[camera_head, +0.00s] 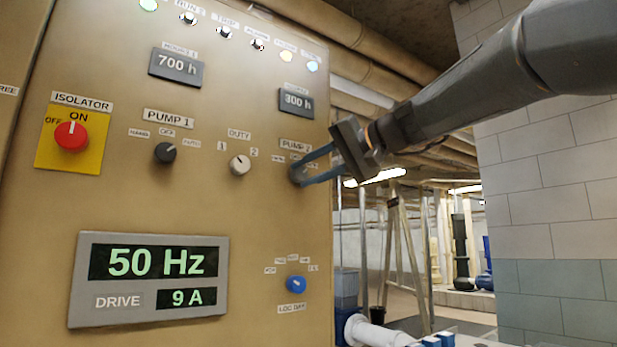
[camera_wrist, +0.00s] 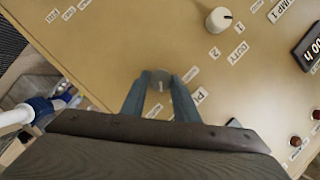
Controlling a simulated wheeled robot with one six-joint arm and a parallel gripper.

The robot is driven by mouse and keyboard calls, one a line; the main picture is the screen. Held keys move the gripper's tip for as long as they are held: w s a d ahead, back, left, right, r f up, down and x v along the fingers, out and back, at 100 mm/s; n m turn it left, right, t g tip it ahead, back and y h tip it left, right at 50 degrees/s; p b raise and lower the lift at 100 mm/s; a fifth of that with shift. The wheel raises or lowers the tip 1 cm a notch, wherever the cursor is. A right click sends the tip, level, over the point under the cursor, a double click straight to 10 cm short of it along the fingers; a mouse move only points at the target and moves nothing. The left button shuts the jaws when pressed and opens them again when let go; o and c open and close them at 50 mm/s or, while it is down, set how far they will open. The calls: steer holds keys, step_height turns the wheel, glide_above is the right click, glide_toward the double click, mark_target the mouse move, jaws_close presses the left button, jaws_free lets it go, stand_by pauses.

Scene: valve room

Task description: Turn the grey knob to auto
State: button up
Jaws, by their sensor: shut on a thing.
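The grey knob (camera_head: 294,174) sits below the PUMP 2 label on the tan panel and is mostly covered by my fingers. In the wrist view the grey knob (camera_wrist: 160,77) shows between the fingertips, with a short white pointer line on its face. My gripper (camera_head: 300,173) reaches in from the right and is shut on this knob, one finger on each side; the gripper also shows in the wrist view (camera_wrist: 160,88). The small position labels around the knob are partly hidden and too small to read, so I cannot tell which one the pointer faces.
A cream DUTY knob (camera_head: 239,165) is close on the left, with a dark PUMP 1 knob (camera_head: 165,153) beyond it. A blue knob (camera_head: 296,284) is below. A red isolator (camera_head: 71,136) is far left. The panel's right edge is near my fingers; open room lies beyond.

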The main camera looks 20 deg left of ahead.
stand_by(0.5)
steer(key=o, duration=1.1)
steer(key=shift+c, duration=0.2)
steer(key=b+v, duration=0.1)
steer(key=v, duration=0.6)
steer(key=shift+d+b, duration=0.35)
steer(key=shift+s+r, duration=0.1)
steer(key=shift+s, duration=0.05)
